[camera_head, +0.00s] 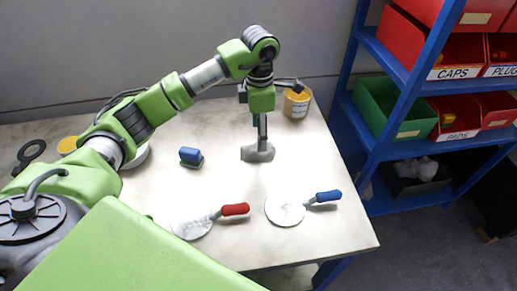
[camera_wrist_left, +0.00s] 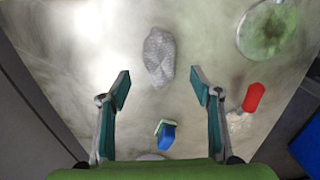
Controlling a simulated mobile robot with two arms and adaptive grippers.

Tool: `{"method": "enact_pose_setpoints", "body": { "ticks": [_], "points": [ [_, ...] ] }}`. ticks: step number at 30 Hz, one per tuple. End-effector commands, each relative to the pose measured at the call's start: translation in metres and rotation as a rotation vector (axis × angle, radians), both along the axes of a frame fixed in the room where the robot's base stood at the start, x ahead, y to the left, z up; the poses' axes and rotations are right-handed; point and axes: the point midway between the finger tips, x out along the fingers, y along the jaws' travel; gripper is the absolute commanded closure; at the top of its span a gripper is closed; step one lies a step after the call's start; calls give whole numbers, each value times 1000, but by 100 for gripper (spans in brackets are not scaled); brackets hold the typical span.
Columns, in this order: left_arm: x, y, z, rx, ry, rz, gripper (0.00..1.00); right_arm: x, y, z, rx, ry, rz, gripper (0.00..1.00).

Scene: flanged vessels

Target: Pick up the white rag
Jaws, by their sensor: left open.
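The rag (camera_head: 256,154) is a small, crumpled grey-white cloth on the table, near the middle in the head view. It also shows in the left wrist view (camera_wrist_left: 157,60), above centre. My left gripper (camera_head: 263,138) points down over the rag, its fingers seen nearly edge-on. In the left wrist view the left gripper (camera_wrist_left: 160,90) has its two fingers wide apart with nothing between the pads. There the rag appears just beyond the fingertips, roughly centred between them. Whether a finger touches it is hard to tell. My right gripper is not in view.
A blue block-like tool (camera_head: 191,157) lies left of the rag. A red-handled disc (camera_head: 191,225) and a blue-handled disc (camera_head: 285,211) lie towards the front. A yellow can (camera_head: 297,103) stands behind. A blue shelf (camera_head: 366,136) with bins is at the right.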

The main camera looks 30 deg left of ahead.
Motion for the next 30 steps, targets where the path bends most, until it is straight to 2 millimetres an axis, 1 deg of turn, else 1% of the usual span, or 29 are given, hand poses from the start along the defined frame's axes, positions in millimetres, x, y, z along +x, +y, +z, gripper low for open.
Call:
{"method": "enact_pose_setpoints", "body": {
  "ticks": [1,5,8,12,16,19,25,26,27,30],
  "points": [
    [-1,0,-5,0,2,0,42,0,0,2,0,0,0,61],
    [0,0,-13,1,1,0,42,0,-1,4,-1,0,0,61],
    [-1,0,-21,-1,3,0,42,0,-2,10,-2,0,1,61],
    [-2,2,-42,0,5,0,42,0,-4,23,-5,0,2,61],
    [-1,2,-59,-1,1,0,42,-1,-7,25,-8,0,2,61],
    [-1,2,-64,0,0,-1,42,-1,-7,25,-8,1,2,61],
    [0,3,-65,0,-1,-1,42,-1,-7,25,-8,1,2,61],
    [0,3,-65,0,-1,-1,50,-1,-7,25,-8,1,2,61],
    [0,2,-65,0,-1,-1,60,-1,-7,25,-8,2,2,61],
    [0,3,-65,0,-1,-1,84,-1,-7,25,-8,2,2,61]
  ]
}}
